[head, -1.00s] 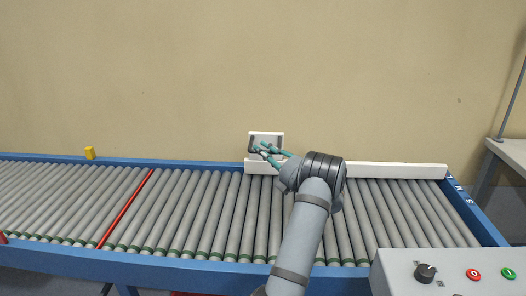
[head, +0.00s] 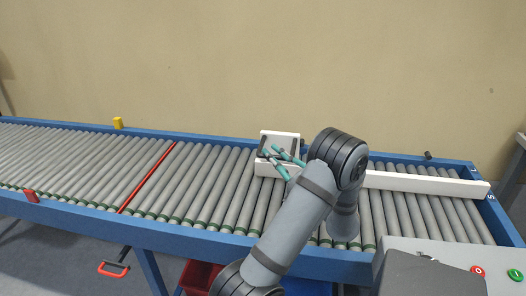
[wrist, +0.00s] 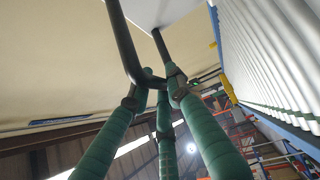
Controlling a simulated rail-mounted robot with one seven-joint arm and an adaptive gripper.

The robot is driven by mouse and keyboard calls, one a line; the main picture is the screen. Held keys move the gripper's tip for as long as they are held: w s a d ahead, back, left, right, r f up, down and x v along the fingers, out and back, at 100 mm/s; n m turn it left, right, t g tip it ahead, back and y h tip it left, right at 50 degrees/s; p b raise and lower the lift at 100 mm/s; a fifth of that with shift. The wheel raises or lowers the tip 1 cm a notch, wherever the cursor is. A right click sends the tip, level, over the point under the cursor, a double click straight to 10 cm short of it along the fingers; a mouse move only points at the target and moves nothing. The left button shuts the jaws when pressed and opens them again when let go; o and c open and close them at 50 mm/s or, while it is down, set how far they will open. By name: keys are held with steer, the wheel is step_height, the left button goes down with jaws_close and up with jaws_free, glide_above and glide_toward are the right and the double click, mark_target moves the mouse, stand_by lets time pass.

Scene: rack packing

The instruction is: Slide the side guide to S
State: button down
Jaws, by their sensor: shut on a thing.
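The side guide (head: 425,183) is a long white bar across the rollers, with its right end beside the blue end rail. A white upright plate (head: 280,137) with a dark handle rises at its left part. The S mark (head: 490,197) on the end rail lies just nearside of the guide's right end; exact alignment is unclear. My gripper (head: 274,153) has teal fingers at the handle. In the wrist view, the fingers (wrist: 160,85) close around the dark bent handle bar (wrist: 121,45). My arm hides the guide's middle.
Grey rollers (head: 85,165) run left, crossed by a red strip (head: 148,177). A yellow block (head: 118,123) stands on the far blue rail and a red one (head: 31,196) on the near rail. A control box (head: 450,250) stands at front right.

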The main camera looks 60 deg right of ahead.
steer(key=shift+a+f, duration=0.15)
steer(key=shift+f, duration=0.05)
steer(key=c, duration=2)
jaws_free()
steer(key=shift+c, duration=0.2)
steer(key=shift+o, duration=0.6)
steer(key=shift+s+a+r, duration=0.15)
steer(key=o, duration=0.3)
steer(key=shift+o, duration=0.2)
